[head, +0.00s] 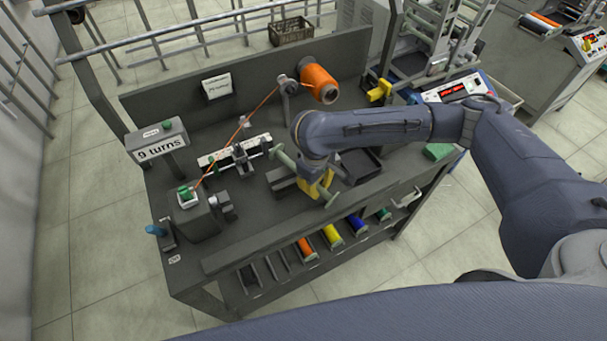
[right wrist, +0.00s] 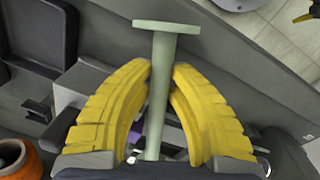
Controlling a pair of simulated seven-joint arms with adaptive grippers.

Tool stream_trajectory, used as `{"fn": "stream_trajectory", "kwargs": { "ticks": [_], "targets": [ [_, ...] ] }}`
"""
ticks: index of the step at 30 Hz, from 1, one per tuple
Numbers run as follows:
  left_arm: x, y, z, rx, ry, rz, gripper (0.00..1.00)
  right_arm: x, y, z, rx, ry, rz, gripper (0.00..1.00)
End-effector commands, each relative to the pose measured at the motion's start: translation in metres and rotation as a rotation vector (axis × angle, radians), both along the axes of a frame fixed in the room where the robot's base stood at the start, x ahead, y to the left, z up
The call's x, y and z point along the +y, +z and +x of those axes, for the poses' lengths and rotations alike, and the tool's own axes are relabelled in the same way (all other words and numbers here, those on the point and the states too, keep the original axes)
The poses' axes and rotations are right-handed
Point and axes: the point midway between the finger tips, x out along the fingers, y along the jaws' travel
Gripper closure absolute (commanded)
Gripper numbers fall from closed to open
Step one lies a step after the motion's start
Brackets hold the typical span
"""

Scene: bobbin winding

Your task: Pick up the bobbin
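The pale green bobbin (head: 282,156) has a long shaft with a flange at each end. In the head view it lies slantwise above the workbench (head: 250,225), crossing my right gripper (head: 315,186). In the right wrist view the two yellow fingers of the right gripper (right wrist: 163,75) close on the shaft of the bobbin (right wrist: 159,100) from both sides, below its upper flange. The shaft's lower end is hidden by the gripper body. My right arm covers part of the bench behind it. My left gripper is not in view.
A "9 turns" sign (head: 161,147) stands nearby. A dark tray (head: 361,165) lies right of the gripper. Coloured spools (head: 331,236) sit in the front rack.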

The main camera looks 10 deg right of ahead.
Motion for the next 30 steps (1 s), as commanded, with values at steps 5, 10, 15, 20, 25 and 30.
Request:
{"fn": "stream_trajectory", "kwargs": {
  "ticks": [5,10,15,20,25,30],
  "targets": [
    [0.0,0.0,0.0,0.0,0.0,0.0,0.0,0.0,0.0,0.0,0.0,0.0,0.0,1.0],
    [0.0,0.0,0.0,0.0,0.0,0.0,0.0,0.0,0.0,0.0,0.0,0.0,0.0,1.0],
    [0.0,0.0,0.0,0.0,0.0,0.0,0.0,0.0,0.0,0.0,0.0,0.0,0.0,1.0],
    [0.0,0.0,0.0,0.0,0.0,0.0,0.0,0.0,0.005,0.0,-0.001,0.0,0.0,1.0],
    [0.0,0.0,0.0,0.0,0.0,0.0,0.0,0.0,0.018,0.001,-0.003,0.0,-0.001,1.0],
    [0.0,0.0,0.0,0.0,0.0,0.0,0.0,0.0,0.042,0.002,-0.004,0.001,0.001,1.0]
  ]
}}
